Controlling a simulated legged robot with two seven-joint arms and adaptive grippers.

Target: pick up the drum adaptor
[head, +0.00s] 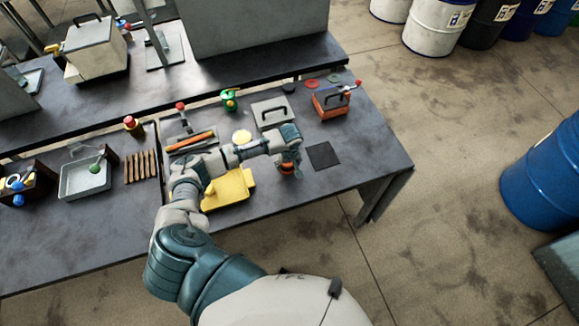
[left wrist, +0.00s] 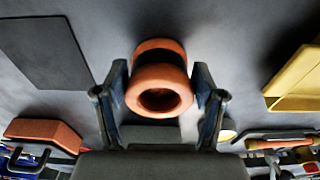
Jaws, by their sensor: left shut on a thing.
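The drum adaptor is an orange, hollow, ringed piece (left wrist: 160,74). In the left wrist view it sits between the two fingers of my left gripper (left wrist: 160,84), its open round end facing the camera. In the head view my left gripper (head: 288,160) points down over the right part of the front table, and a little of the orange adaptor (head: 287,169) shows at its fingertips. The gripper is shut on the adaptor. Whether the adaptor touches the tabletop is hard to tell. My right gripper is not in view.
A yellow tray-like piece (head: 229,190) lies left of the gripper, and a black square mat (head: 322,156) lies right of it. Behind are a grey plate with a handle (head: 272,112) and an orange box (head: 331,103). The table's front right corner is clear. A blue drum (head: 545,180) stands on the floor at right.

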